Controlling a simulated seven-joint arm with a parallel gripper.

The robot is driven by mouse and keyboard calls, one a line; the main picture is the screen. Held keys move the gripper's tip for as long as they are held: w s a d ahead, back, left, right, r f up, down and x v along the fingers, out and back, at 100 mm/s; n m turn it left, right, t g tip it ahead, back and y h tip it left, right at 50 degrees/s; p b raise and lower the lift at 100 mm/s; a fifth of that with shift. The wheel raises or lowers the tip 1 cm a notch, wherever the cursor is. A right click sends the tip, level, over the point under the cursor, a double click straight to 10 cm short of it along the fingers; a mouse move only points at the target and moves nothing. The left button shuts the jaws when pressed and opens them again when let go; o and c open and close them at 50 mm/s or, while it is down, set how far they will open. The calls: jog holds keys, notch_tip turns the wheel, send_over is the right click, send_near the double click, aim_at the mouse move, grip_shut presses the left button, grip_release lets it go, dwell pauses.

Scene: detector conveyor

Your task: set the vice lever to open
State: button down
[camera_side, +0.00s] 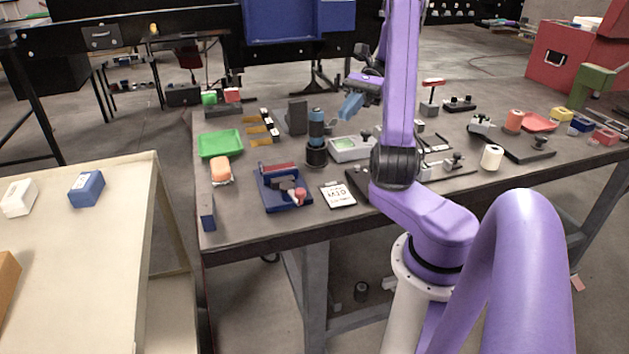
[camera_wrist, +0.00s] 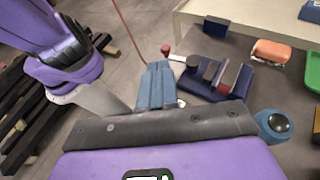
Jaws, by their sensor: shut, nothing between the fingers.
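The vice (camera_side: 270,192) has a blue base, dark blocks and a reddish jaw plate, and sits near the front left of the dark table. Its lever ends in a red-pink knob (camera_side: 300,196) at the vice's front right. In the wrist view the vice (camera_wrist: 232,88) lies right of my fingers, and the lever knob (camera_wrist: 166,49) points left, just above the fingertips in the picture. My gripper (camera_side: 350,106) has blue fingers, shut and empty, raised over the table behind and right of the vice. The fingers (camera_wrist: 157,82) look apart from the lever. The exact lever angle is hard to tell.
A blue-topped dark cylinder (camera_side: 316,130) stands between the vice and my gripper. A white label card (camera_side: 338,195) lies right of the vice. An orange block (camera_side: 221,170) and green tray (camera_side: 219,143) lie to its left. A grey meter (camera_side: 352,149) stands behind.

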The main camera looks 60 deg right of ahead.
jog(key=s+m+t, duration=0.1)
jog(key=s+t, duration=0.1)
send_near(296, 193)
jog(key=shift+g+y, duration=0.3)
jog(key=shift+y, duration=0.1)
jog(key=a+f, duration=0.1)
jog(key=w+a+f, duration=0.1)
jog(key=f, duration=0.1)
jog(key=shift+a+f, duration=0.15)
jog(key=shift+a, duration=0.15)
jog(key=shift+w+a, duration=0.15)
jog(key=shift+a, duration=0.3)
jog(key=shift+a, duration=0.5)
jog(key=shift+w+a, duration=0.1)
jog(key=shift+a, duration=0.75)
jog(key=shift+w+a, duration=0.35)
jog(key=shift+a, duration=0.3)
jog(key=shift+w+a, duration=0.3)
jog(key=shift+a, duration=0.4)
jog(key=shift+w, duration=0.3)
jog(key=shift+w, duration=0.15)
